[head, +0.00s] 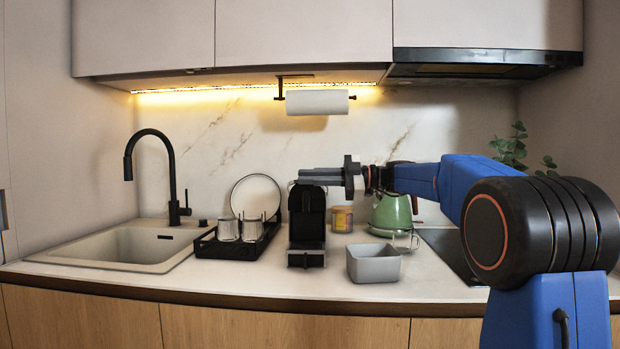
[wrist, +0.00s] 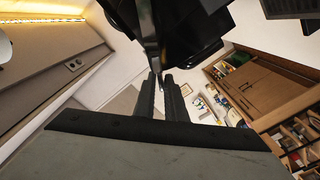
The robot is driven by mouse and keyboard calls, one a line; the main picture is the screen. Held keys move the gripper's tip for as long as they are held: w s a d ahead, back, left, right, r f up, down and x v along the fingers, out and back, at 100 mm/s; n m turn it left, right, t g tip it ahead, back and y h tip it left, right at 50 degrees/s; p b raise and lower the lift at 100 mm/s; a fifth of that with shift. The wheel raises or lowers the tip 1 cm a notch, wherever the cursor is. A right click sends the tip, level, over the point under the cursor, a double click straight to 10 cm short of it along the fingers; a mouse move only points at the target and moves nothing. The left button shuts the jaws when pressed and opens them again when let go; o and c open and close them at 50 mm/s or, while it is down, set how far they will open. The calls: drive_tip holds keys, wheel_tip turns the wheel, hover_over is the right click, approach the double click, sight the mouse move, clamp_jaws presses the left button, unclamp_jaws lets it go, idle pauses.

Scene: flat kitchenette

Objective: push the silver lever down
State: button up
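The black coffee machine (head: 307,215) stands on the counter near the middle of the head view. A thin silver edge (head: 291,185) shows at its upper left and may be part of the lever; most of the lever is hidden there. In the wrist view a silver strip, likely the lever (wrist: 151,36), runs down from the dark machine (wrist: 190,30) toward my fingertips. My gripper (head: 302,176) points left, level, right over the machine's top. In the wrist view my fingers (wrist: 161,78) are close together with a narrow gap. I cannot tell whether they touch the lever.
A black rack (head: 228,247) with metal cups stands left of the machine, beside the sink (head: 130,247). To the right are a grey bin (head: 373,265), a small canister (head: 342,219), a green kettle (head: 391,213) and a glass cup (head: 406,241). A paper roll (head: 317,102) hangs above.

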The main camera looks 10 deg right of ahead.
drive_tip(key=shift+o, duration=0.7)
drive_tip(key=v, duration=1.7)
drive_tip(key=shift+d, duration=0.2)
drive_tip(key=shift+s, duration=0.1)
drive_tip(key=shift+f, duration=0.1)
